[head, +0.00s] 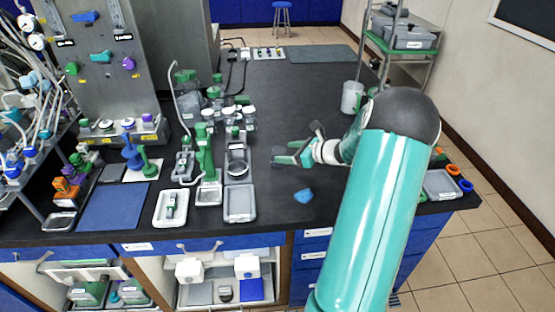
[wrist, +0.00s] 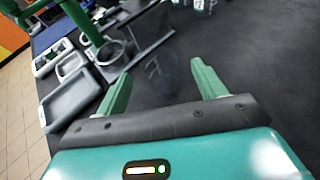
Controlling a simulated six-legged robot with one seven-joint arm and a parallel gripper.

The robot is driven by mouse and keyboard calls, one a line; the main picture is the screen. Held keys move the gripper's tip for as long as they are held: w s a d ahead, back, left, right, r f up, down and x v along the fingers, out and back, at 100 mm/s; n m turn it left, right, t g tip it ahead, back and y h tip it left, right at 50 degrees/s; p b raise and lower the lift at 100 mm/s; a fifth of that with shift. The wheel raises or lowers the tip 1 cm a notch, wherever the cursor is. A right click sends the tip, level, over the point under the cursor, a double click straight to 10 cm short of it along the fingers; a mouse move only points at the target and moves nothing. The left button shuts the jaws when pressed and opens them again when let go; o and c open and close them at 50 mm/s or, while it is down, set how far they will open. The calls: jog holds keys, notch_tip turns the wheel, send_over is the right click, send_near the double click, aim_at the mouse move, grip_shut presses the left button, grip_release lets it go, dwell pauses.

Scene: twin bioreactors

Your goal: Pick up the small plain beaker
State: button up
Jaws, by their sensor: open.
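My gripper (head: 278,155) is open above the black bench in the head view, its fingers pointing left. The wrist view shows its two green fingers (wrist: 161,72) spread apart. A faint, see-through rounded shape with a pale mark (wrist: 166,68), possibly the small plain beaker, shows between and just beyond the fingertips. I cannot tell whether it touches either finger. I cannot make out this shape in the head view. A larger translucent grey vessel (head: 352,97) stands farther back, behind my arm.
Grey trays (head: 240,215) and a ring-topped holder (head: 237,165) stand left of my gripper; the holder also shows in the wrist view (wrist: 109,52). A blue piece (head: 303,196) lies toward the front edge. The bench behind my gripper is largely clear.

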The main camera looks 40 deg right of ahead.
aim_at(277, 152)
jog(key=x, duration=0.5)
jog(key=shift+f, duration=0.2)
jog(key=c, duration=1.1)
